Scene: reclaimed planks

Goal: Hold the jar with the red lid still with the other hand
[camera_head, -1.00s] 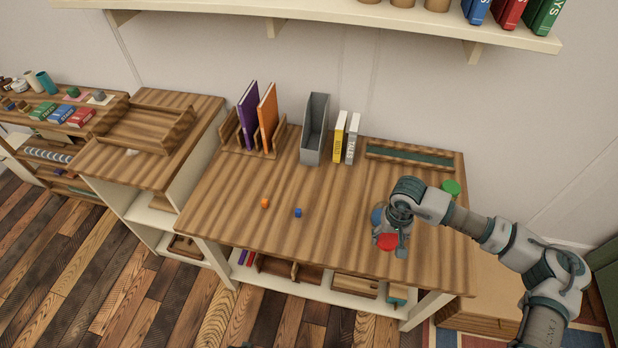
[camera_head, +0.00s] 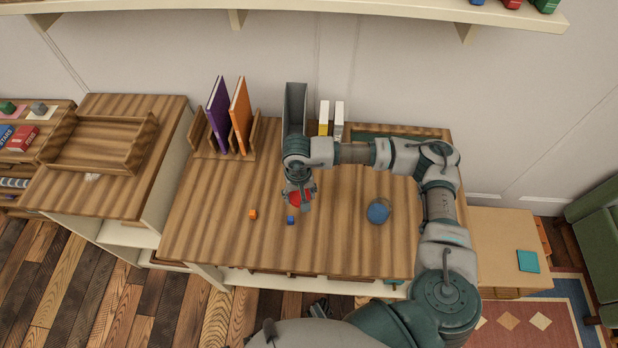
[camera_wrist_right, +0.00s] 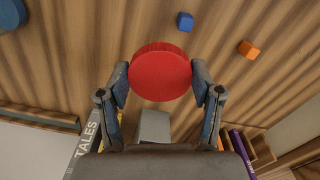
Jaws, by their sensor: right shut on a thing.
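The jar with the red lid (camera_head: 297,200) is over the middle of the table, just behind the small blue cube. My right gripper (camera_head: 300,198) is shut on it from above. In the wrist view the round red lid (camera_wrist_right: 160,72) sits between the two fingers (camera_wrist_right: 160,85), one on each side. The jar's body is hidden below the lid, and I cannot tell whether it touches the table. A dark part that looks like my left gripper (camera_head: 319,308) shows at the bottom of the head view, away from the jar, its jaws unclear.
A blue cube (camera_head: 291,220) and an orange cube (camera_head: 253,214) lie near the jar. A blue-lidded jar (camera_head: 378,212) stands to the right. A grey file holder (camera_head: 295,100) and a book rack (camera_head: 205,140) stand at the back. The table's left front is clear.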

